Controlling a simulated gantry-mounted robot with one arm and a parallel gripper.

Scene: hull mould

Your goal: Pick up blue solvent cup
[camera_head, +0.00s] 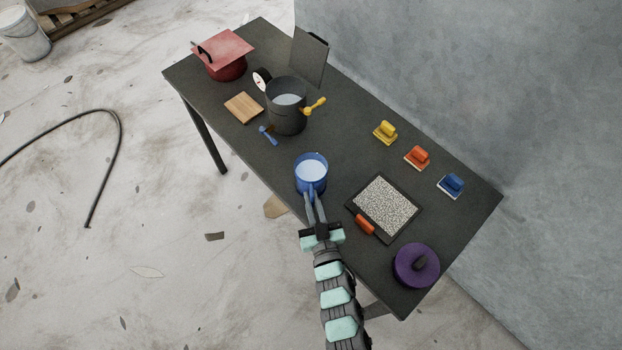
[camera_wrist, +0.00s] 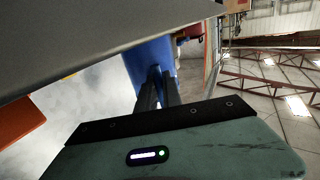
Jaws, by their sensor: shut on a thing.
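The blue solvent cup (camera_head: 311,178) is near the front edge of the dark table in the head view, upright, with pale liquid inside. My gripper (camera_head: 312,193) reaches it from the front, its two fingers close together on the cup's near side. In the wrist view the blue cup (camera_wrist: 152,62) is beyond my gripper (camera_wrist: 158,82), whose dark fingers are shut on a blue part at its near side. Whether the cup's base touches the table cannot be told.
On the table (camera_head: 340,140), a grey pot (camera_head: 287,117) stands behind the cup. A tray with a speckled sheet (camera_head: 384,207) and a purple lidded pot (camera_head: 416,265) lie to the right. Yellow, orange and blue blocks line the wall side. A small blue tool (camera_head: 268,134) lies left.

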